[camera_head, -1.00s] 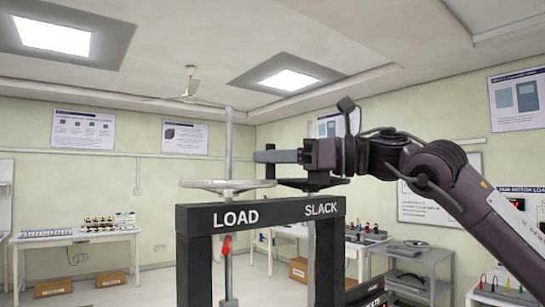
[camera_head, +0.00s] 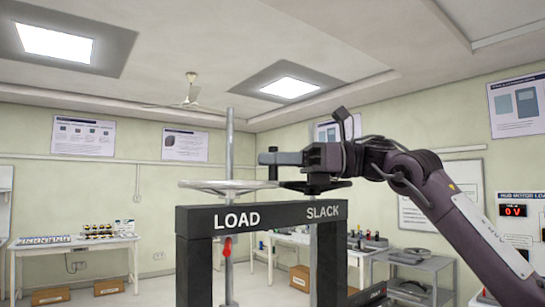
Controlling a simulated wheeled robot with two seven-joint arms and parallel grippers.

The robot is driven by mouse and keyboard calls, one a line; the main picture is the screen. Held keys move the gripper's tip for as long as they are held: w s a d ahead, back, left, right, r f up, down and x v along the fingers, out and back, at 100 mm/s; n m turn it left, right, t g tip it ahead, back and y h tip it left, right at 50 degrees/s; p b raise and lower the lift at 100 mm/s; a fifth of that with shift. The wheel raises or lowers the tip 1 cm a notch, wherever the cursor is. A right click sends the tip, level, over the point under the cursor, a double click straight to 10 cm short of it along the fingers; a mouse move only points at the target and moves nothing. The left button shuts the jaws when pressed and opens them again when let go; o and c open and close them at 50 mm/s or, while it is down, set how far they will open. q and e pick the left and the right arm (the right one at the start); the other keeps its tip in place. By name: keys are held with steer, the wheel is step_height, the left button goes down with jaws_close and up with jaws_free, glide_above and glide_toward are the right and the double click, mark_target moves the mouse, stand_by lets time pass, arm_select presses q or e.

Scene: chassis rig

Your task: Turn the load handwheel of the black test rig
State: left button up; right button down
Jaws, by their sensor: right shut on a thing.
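The black test rig (camera_head: 193,255) stands in front of me, with LOAD and SLACK in white on its crossbar. The pale load handwheel (camera_head: 215,187) sits above the LOAD side on a tall metal screw (camera_head: 229,150). A dark upright knob (camera_head: 273,173) shows at its right rim. My right gripper (camera_head: 268,158) reaches in from the right, above the dark slack handwheel (camera_head: 335,185), and is shut on the knob. The fingers hide the knob's upper part. My left gripper is out of view.
A red pointer (camera_head: 227,247) is on the screw below the crossbar. A white table (camera_head: 75,246) with small parts stands at the back left. A grey shelf cart (camera_head: 418,262) stands right of the rig. The space left of the load handwheel is clear.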

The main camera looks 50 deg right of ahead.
steer(key=shift+r, duration=0.1)
steer(key=c, duration=1.6)
jaws_free()
steer(key=shift+o, duration=0.7)
steer(key=shift+w+a, duration=0.1)
steer(key=shift+a, duration=0.15)
steer(key=shift+s+d, duration=0.2)
steer(key=shift+d, duration=0.1)
steer(key=b+v, duration=0.3)
steer(key=v, duration=0.4)
